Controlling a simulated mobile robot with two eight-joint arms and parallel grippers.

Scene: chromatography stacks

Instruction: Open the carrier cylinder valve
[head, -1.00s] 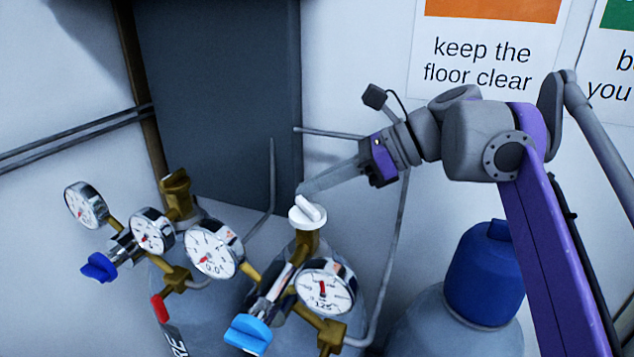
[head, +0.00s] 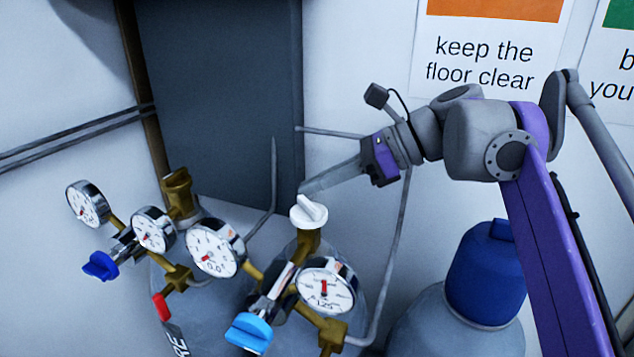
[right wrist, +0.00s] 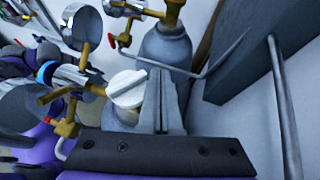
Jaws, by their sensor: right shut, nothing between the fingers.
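A white valve knob (head: 309,211) with a raised bar sits on the brass valve (head: 308,243) of the right-hand gas cylinder. My right gripper (head: 303,188) is shut and empty, its fingertips just above and behind the knob in the head view. In the right wrist view the knob (right wrist: 126,89) lies directly left of the closed fingers (right wrist: 161,75); I cannot tell whether they touch. The left-hand cylinder has a brass valve top (head: 176,182) with no white knob showing. No readable label shows which cylinder is the carrier. My left gripper is out of view.
Several dial gauges (head: 213,250) and a light-blue regulator knob (head: 249,333) crowd the front of the cylinders. A dark-blue knob (head: 100,266) and a red lever (head: 161,307) are at left. A blue-capped cylinder (head: 485,272) stands right. Thin grey pipes (head: 392,255) run behind.

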